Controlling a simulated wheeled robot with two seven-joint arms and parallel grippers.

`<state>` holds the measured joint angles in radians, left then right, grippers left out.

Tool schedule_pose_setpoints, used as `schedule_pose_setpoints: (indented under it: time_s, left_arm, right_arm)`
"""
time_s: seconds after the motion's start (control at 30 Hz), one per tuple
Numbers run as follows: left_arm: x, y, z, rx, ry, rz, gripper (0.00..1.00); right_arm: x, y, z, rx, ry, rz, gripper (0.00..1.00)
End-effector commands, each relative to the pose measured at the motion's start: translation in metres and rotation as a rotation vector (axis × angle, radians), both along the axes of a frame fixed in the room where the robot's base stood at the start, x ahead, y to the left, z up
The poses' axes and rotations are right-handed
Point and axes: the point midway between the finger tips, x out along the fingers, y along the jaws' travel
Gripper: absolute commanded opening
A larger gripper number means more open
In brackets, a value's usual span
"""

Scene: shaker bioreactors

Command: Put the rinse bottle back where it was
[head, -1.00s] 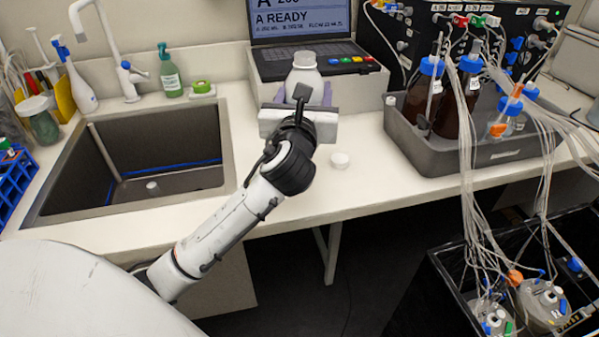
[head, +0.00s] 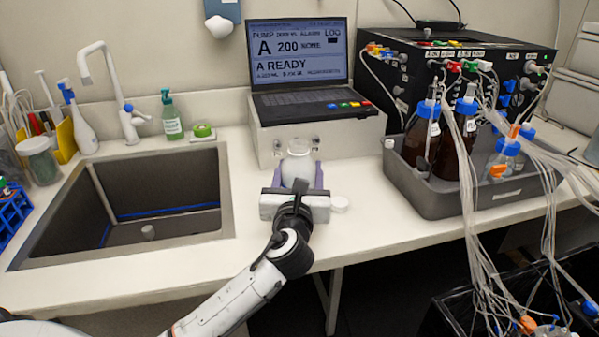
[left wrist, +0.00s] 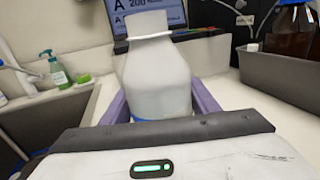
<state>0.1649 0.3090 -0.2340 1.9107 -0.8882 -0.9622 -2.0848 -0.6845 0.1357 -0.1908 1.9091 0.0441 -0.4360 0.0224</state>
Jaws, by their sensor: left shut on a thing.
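The white bottle (head: 298,160), which I take to be the rinse bottle, is upright between the purple fingers of my left gripper (head: 297,174). The gripper is shut on it. In the left wrist view the bottle (left wrist: 157,78) has a broad body, a narrower neck and a thin ring around the neck. The left gripper (left wrist: 158,105) has one finger on each side of its lower body. The bottle is just in front of the white riser. Its base is hidden by the gripper, so I cannot tell whether it touches the counter. My right gripper is not in view.
The riser (head: 350,140) carries a laptop (head: 298,65). A sink (head: 160,185) is left; a grey tray (head: 405,185) of bottles with tubing is right. The counter between them is mostly clear.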

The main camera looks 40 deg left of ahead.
Motion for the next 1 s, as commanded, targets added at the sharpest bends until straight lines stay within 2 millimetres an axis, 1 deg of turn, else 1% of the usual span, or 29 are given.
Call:
schedule_pose_setpoints:
  time_s: [0.07, 0.2, 0.23, 0.3, 0.33, 0.57, 0.67, 0.77, 0.83, 1.0]
  left_arm:
    - [0.000, 0.000, 0.002, 0.001, -0.004, 0.000, 0.29]
    - [0.000, 0.000, -0.001, 0.002, -0.003, 0.000, 0.29]
    - [0.000, 0.000, -0.002, 0.001, 0.001, 0.000, 0.59]
    - [0.000, 0.000, -0.002, 0.000, 0.001, 0.000, 0.71]
    - [0.000, 0.000, -0.002, 0.000, 0.001, 0.000, 0.73]
    - [0.000, 0.000, -0.002, 0.001, 0.001, 0.000, 0.73]
    - [0.000, 0.000, 0.002, 0.000, -0.001, 0.000, 0.73]
    - [-0.009, -0.006, -0.001, 0.000, 0.002, -0.001, 0.73]
    - [-0.019, -0.012, -0.001, -0.001, 0.001, -0.002, 0.73]
    - [-0.051, -0.032, -0.001, -0.002, 0.002, -0.002, 0.73]
  right_arm:
    - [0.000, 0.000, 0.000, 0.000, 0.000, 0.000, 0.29]
    - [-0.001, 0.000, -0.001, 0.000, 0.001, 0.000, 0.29]
    - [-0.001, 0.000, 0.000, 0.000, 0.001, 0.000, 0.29]
    - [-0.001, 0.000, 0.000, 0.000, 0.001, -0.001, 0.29]
    - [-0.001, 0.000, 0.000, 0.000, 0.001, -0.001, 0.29]
    - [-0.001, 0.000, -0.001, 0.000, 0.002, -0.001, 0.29]
    - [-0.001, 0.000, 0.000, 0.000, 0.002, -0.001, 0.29]
    - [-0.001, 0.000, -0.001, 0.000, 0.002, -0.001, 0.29]
    - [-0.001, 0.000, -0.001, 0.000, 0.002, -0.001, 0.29]
    - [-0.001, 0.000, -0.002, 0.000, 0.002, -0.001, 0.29]
